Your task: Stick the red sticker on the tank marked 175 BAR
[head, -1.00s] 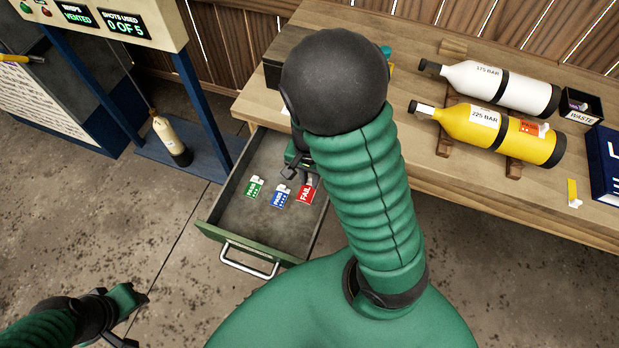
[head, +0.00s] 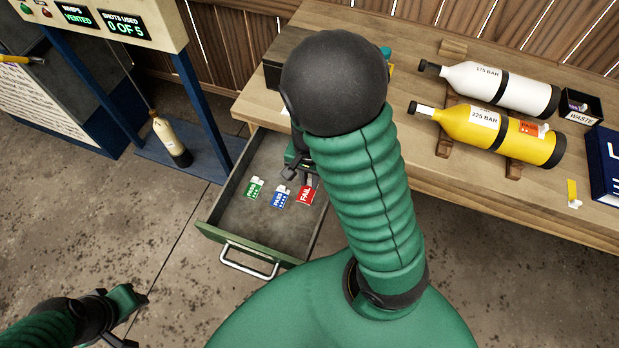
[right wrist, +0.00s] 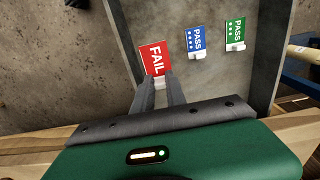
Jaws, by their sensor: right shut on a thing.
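The red FAIL sticker (head: 306,195) is in the open drawer; in the right wrist view it (right wrist: 155,58) shows with a small white tab at its lower edge. My right gripper (right wrist: 164,84) is shut on that tab. In the head view my right gripper (head: 299,174) is partly hidden behind my own arm. The white tank marked 175 BAR (head: 520,92) lies on its side on the bench at the back right. My left gripper (head: 128,317) is open and empty over the floor at the lower left.
A blue PASS sticker (head: 281,196) and a green PASS sticker (head: 254,187) lie left of the red one in the drawer (head: 235,228). A yellow 225 BAR tank (head: 480,123) with an orange-red label lies in front of the white tank. A black WASTE box (head: 580,117) stands at right.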

